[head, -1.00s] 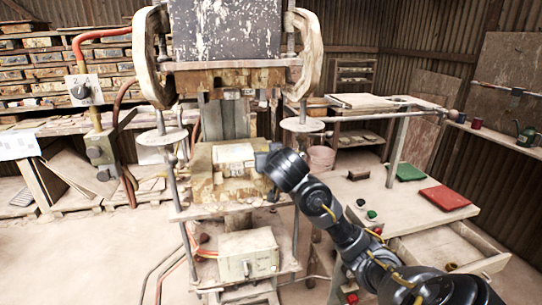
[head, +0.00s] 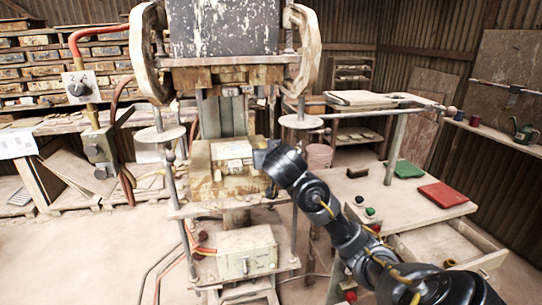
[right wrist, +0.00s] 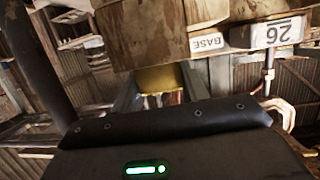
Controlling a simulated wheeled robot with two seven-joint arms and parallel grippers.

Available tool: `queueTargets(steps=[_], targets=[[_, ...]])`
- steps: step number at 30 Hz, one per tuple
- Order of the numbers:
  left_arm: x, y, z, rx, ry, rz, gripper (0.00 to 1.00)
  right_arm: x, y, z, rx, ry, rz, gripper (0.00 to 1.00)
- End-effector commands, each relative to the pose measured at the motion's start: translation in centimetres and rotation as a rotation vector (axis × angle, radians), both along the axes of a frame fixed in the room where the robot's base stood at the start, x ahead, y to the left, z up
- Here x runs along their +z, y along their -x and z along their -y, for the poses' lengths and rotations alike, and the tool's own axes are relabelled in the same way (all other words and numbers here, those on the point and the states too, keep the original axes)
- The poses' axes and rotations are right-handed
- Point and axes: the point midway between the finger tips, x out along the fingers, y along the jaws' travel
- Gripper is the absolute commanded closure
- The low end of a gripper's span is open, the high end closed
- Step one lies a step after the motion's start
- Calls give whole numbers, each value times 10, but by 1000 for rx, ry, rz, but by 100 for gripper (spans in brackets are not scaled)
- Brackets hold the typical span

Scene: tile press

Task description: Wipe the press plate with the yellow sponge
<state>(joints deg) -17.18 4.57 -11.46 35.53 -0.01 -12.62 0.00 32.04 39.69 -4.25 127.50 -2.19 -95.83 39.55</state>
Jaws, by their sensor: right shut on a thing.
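The press plate (head: 231,150) is the pale flat top of the rusty yellow lower block, between the press columns. My right gripper (head: 262,156) is at the right edge of this plate, low and close to it. I cannot tell whether it touches. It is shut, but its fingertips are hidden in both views. The yellow sponge is not clearly seen in the head view. A yellow patch shows just past the dark gripper body in the right wrist view, and I cannot tell whether it is the sponge. My left gripper is not in view.
The upper press head (head: 225,78) hangs above the plate with open space between. Press columns with round discs (head: 302,121) stand at both sides. A bench with a green pad (head: 407,169) and a red pad (head: 443,196) stands right. A control box (head: 247,252) sits below.

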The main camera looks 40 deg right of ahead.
Motion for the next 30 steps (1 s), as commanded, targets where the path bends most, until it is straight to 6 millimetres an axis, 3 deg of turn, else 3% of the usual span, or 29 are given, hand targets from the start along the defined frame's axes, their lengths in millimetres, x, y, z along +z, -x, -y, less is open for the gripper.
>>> queueTargets(steps=[30], targets=[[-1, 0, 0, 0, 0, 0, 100, -2, -29, 15, 0, -1, -1, 75]])
